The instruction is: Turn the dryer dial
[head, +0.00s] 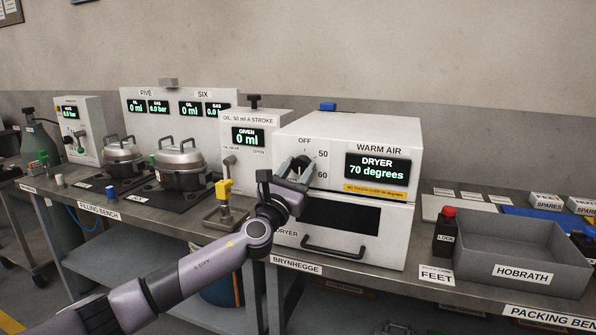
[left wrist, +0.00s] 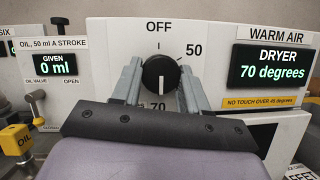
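The dryer dial (left wrist: 160,74) is a round black knob on the front of the white dryer (head: 345,160). A pale mark on it points down towards 70, and the dryer display (head: 377,168) reads 70 degrees. OFF is above the dial and 50 is to its upper right. My left gripper (head: 291,180) is at the dial, with its fingers (left wrist: 160,85) on either side of it and close to it. I cannot tell whether they press on it. In the head view the gripper partly hides the dial. My right gripper is not in view.
The dryer door handle (head: 334,247) is below the dial. An oil dispenser (head: 251,139) with a yellow valve part (head: 223,189) stands close on the left.

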